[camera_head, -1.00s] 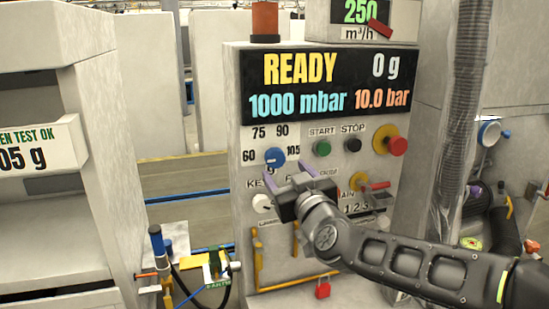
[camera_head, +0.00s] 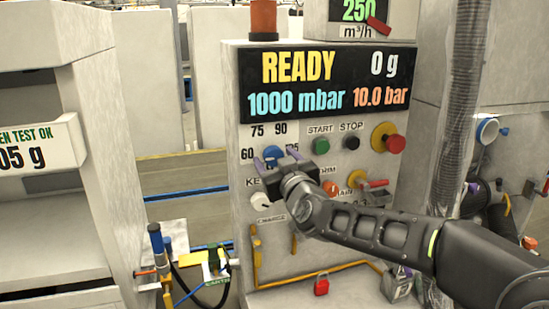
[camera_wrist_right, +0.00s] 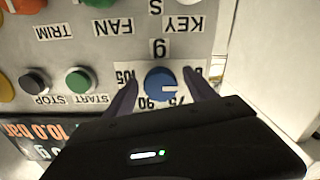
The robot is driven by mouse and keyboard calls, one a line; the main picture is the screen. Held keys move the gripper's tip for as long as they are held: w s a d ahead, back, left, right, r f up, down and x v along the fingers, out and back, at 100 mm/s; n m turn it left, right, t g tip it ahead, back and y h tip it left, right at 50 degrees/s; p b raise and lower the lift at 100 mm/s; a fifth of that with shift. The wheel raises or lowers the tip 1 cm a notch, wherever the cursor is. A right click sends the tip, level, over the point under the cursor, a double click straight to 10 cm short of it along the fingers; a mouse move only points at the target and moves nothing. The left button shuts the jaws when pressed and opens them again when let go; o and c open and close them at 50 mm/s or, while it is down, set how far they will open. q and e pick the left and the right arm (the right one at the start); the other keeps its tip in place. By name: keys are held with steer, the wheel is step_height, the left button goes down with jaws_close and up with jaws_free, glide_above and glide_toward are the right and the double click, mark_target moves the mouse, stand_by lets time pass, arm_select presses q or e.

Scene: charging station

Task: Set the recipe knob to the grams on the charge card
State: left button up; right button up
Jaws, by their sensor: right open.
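The blue recipe knob (camera_head: 272,152) is on the machine's front panel, among the marks 60, 75, 90 and 105. In the right wrist view the knob (camera_wrist_right: 160,82) has a pale notch toward the lower right of the picture. My right gripper (camera_head: 275,158) is open at the knob. Its two purple fingers stand on either side of the knob, apart from it in the picture; I cannot tell how deep they reach. A white card (camera_head: 38,160) at the left, cut off by the picture edge, reads "EN TEST OK" and "05 g". My left gripper is not seen.
The display (camera_head: 325,84) reads READY, 0 g, 1000 mbar, 10.0 bar. Green start (camera_head: 321,146) and black stop (camera_head: 350,142) buttons and a red button (camera_head: 395,144) sit right of the knob. A white key switch (camera_head: 261,200) is just below. A red padlock (camera_head: 321,285) hangs lower.

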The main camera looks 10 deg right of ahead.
steer(key=shift+w, duration=0.4)
steer(key=shift+c, duration=0.6)
steer(key=c, duration=1.3)
steer(key=shift+o, duration=0.2)
